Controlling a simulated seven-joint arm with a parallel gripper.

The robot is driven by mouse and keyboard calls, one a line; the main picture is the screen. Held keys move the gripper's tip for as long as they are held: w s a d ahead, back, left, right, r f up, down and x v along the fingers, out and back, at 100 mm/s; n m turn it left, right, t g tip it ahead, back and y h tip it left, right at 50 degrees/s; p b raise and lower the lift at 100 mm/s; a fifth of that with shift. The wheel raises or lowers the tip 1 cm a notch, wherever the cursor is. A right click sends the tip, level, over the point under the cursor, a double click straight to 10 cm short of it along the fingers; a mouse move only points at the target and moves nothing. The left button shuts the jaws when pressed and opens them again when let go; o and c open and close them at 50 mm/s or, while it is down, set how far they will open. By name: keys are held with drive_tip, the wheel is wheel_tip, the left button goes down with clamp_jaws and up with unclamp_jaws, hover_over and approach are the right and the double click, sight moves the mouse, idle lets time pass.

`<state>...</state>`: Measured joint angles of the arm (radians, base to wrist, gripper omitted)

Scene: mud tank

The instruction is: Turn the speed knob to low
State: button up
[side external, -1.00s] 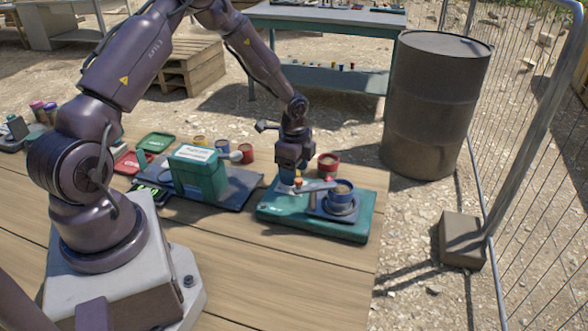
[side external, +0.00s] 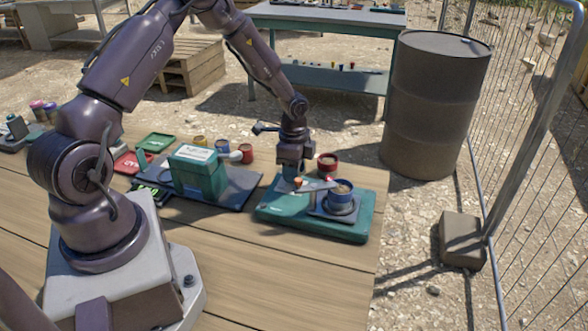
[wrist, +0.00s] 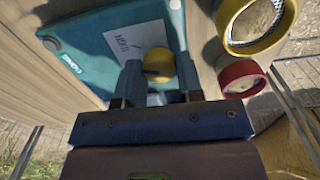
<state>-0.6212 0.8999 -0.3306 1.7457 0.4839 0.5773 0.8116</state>
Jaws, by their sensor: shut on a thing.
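The speed knob appears to be the round yellow knob (wrist: 161,64) in the wrist view. It sits on the teal machine (wrist: 110,62), beside a white label (wrist: 130,42) whose print I cannot read clearly. My gripper (wrist: 158,80) is shut on the knob, one finger on either side. In the side view my gripper (side external: 294,178) reaches down to the left part of the teal machine (side external: 285,212), which stands at the table's right end. The knob's pointer and setting cannot be made out.
A teal box (side external: 200,180) on a dark tray is to the left. Bare table lies in front. A barrel (side external: 430,110) stands beyond.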

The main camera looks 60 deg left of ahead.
drive_tip(key=n, duration=1)
drive_tip(key=shift+r+n, duration=0.1)
drive_tip(key=shift+n, duration=0.2)
idle(0.4)
drive_tip(key=o, duration=0.9)
drive_tip(key=shift+o, duration=0.2)
wheel_tip(320, 180, up, 13)
